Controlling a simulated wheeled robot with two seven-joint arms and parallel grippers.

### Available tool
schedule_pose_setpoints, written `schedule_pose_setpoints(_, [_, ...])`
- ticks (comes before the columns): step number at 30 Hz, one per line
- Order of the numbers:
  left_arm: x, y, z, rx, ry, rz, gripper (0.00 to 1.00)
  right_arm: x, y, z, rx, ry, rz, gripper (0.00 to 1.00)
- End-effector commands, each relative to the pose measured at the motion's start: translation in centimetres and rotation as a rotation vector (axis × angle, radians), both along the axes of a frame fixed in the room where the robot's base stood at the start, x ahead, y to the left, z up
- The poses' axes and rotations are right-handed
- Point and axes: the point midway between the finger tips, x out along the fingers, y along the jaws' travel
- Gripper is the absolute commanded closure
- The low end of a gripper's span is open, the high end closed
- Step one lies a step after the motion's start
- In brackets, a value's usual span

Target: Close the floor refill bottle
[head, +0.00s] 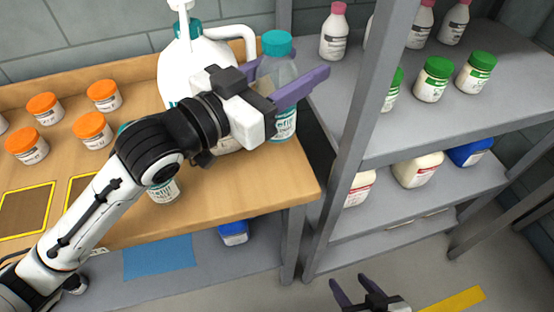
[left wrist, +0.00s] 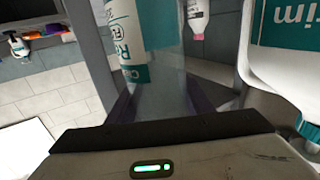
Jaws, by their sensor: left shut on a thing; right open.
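A clear bottle with a teal cap (head: 277,44) and a teal-and-white refill label (head: 285,124) stands at the right end of the wooden table. My left gripper (head: 300,88) is shut on this bottle's upper body, below the cap. In the left wrist view the bottle (left wrist: 150,50) lies between the purple fingers. The cap sits on top of the bottle; how tight it is, I cannot tell. My right gripper (head: 352,290) is open and empty, low above the floor.
A large white pump jug (head: 198,65) stands just left of the held bottle. Several orange-lidded jars (head: 91,130) are on the table's left. A grey shelf rack (head: 445,125) with bottles and jars stands to the right, its post close to my left gripper.

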Motion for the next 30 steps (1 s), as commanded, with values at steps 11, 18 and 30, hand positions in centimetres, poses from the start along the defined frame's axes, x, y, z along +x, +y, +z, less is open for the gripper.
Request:
schedule_pose_setpoints(11, [0.0,0.0,-5.8,0.001,0.003,0.001,1.0,-0.1,0.0,-0.7,-0.001,0.003,0.0,0.5])
schedule_pose_setpoints(18, [0.0,0.0,-6.2,0.0,-0.001,0.001,1.0,-0.1,0.0,-0.6,0.0,0.003,0.001,0.5])
schedule_pose_setpoints(30, [0.0,0.1,-9.7,0.001,0.001,0.002,1.0,-0.1,0.0,-0.9,0.001,0.001,0.001,0.5])
